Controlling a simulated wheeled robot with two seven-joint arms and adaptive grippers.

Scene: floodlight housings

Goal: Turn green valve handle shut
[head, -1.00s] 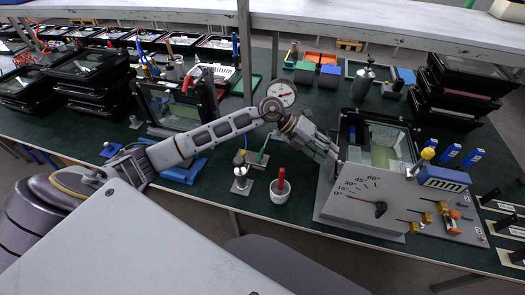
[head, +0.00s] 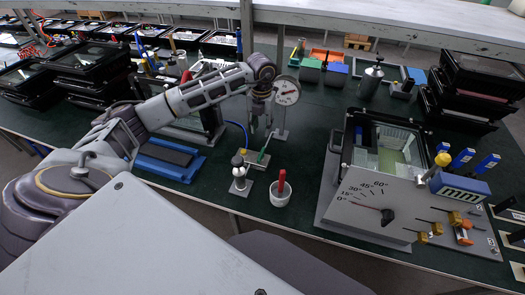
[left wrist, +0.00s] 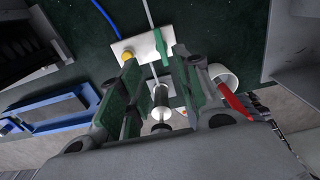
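The green valve handle (head: 264,150) is a short lever on a small plate on the dark green bench, mid-view in the head view. In the left wrist view the green handle (left wrist: 161,46) lies just beyond the fingertips, over a white plate (left wrist: 140,47) with a yellow knob and a blue hose. My left gripper (head: 261,122) points down above and behind the valve in the head view. In the left wrist view its two green-padded fingers (left wrist: 156,70) are apart with nothing gripped. It does not appear to touch the handle. My right gripper is not in view.
A dial gauge (head: 286,91) stands close behind the valve. A grey panel with an angle scale (head: 365,205) is at right. A blue stand (head: 170,158) is at left.

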